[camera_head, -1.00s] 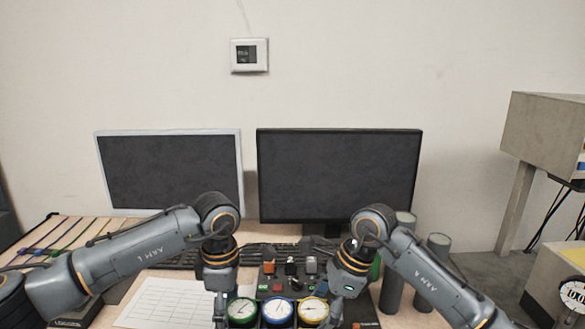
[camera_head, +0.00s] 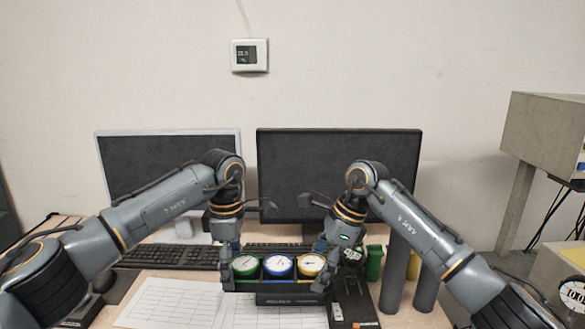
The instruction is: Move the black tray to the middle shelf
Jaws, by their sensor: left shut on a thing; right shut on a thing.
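The black tray (camera_head: 290,298) is held up in front of me, between my two grippers, low in the middle of the head view. Three round gauges with green (camera_head: 245,265), blue (camera_head: 279,266) and yellow (camera_head: 312,264) rims sit in it side by side. My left gripper (camera_head: 228,284) is shut on the tray's left end. My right gripper (camera_head: 320,284) is shut on its right end. The tray looks about level. No shelf shows in this view.
Two monitors (camera_head: 338,170) stand at the back of the desk, with a keyboard (camera_head: 170,256) before them. Paper sheets (camera_head: 170,303) lie under and left of the tray. Grey cylinders (camera_head: 428,288) and a green container (camera_head: 374,262) stand at right. A beige cabinet (camera_head: 545,130) is at far right.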

